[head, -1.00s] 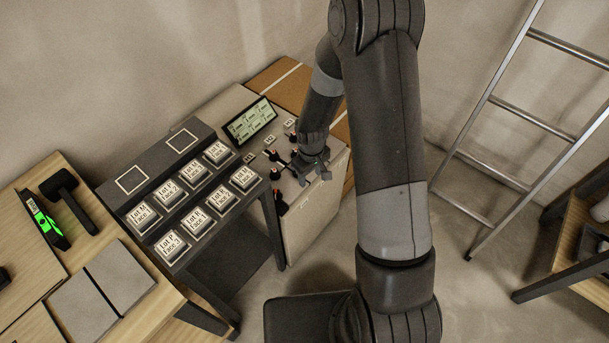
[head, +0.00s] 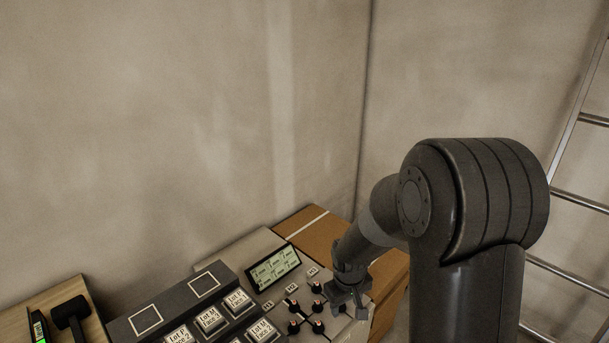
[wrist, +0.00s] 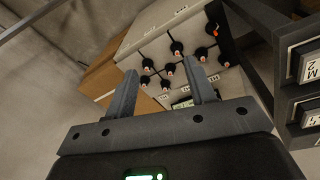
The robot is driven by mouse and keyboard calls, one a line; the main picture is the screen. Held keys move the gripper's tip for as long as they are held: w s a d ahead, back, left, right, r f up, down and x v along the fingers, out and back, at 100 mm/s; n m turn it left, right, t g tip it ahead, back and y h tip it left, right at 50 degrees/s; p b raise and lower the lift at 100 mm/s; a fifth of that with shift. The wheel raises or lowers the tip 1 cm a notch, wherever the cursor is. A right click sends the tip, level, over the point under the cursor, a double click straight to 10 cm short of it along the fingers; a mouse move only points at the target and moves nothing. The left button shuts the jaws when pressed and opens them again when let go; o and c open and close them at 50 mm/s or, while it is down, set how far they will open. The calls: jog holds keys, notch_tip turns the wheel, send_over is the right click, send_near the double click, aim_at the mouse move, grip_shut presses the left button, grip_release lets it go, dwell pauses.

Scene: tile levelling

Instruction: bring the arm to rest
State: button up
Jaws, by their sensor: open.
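My gripper (wrist: 159,92) is open in the wrist view, with its two fingers apart and nothing between them. It faces the grey panel (wrist: 150,35) with several black knobs (wrist: 176,48), at a distance I cannot tell. In the head view my gripper (head: 356,300) is small and hangs over the right side of that panel, near the knobs (head: 316,308). My arm is bent, with its elbow high at the right of the head view.
A lit display (head: 273,268) stands at the panel's back. A cardboard box (head: 318,232) is behind it. The dark rack (head: 170,308) with labelled blocks (head: 210,318) is left of it, then a mallet (head: 72,316). A ladder (head: 575,195) leans at the right.

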jog(key=s+d+r+m+t, duration=0.15)
jog(key=s+r, duration=0.25)
jog(key=r, duration=0.7)
jog(key=s+d+r+m+t, duration=0.2)
jog(key=s+r+m, duration=0.1)
jog(key=s+r, duration=1.1)
jog(key=s, duration=0.3)
jog(key=shift+d+m, duration=0.35)
jog(key=shift+d, duration=0.05)
